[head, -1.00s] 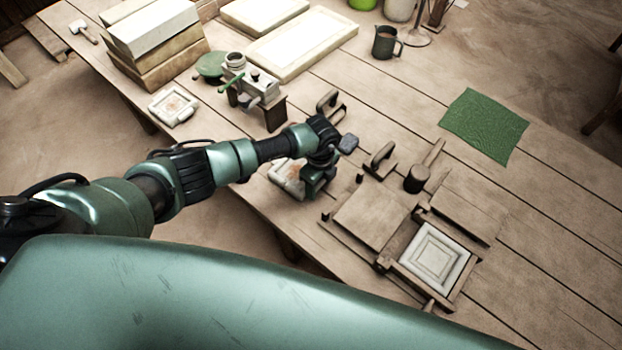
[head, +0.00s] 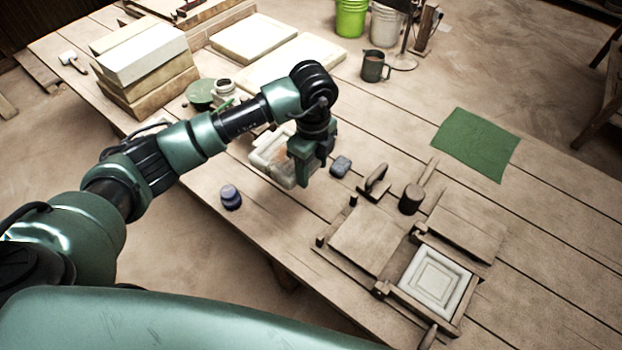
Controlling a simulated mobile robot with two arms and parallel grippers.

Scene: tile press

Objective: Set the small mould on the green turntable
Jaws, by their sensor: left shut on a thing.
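The small mould (head: 268,152), a pale square block with a raised rim and a reddish-brown stain, is held at its right edge by my left gripper (head: 304,172). The gripper is shut on it, pointing down, and the mould seems to be raised above the table. The gripper hides part of the mould. The green turntable (head: 199,91) is a round green disc farther back to the left, apart from the mould and partly hidden behind my left arm. My right gripper is not in view.
Beside the turntable stands a small jar (head: 224,88). A stack of blocks (head: 145,58) and large pale slabs (head: 295,62) lie behind. Table around the green cloth (head: 475,143) is clear.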

